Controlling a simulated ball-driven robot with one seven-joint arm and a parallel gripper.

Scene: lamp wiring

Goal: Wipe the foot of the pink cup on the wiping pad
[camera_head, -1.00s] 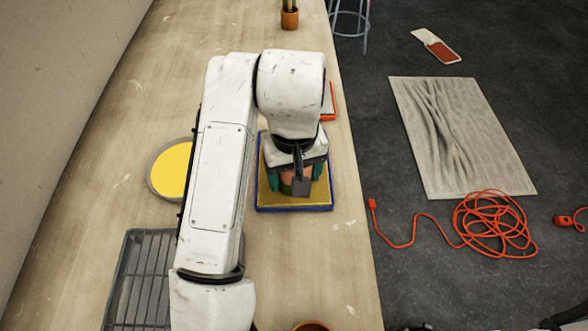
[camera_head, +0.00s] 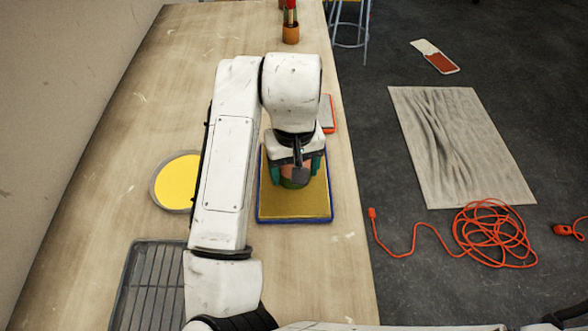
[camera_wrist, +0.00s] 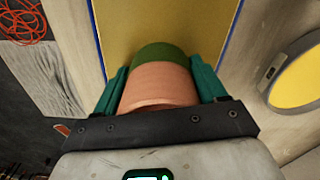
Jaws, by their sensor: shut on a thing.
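The pink cup (camera_wrist: 160,86) lies between the teal fingers of my gripper (camera_wrist: 161,82), which is shut on it. Its green end (camera_wrist: 163,55) points away from my wrist, toward the wiping pad. The wiping pad (camera_head: 294,206) is a yellow-brown square with a blue border, flat on the table; it also fills the upper middle of the wrist view (camera_wrist: 160,20). In the head view the cup (camera_head: 287,170) shows low over the far half of the pad, partly hidden by my wrist. I cannot tell if its green end touches the pad.
A yellow disc with a grey rim (camera_head: 157,198) and a dark rack (camera_head: 148,290) lie left of my arm. A red-edged object (camera_head: 327,115) lies beyond the pad. An orange pot (camera_head: 291,34) stands at the back. The table's right edge is close to the pad.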

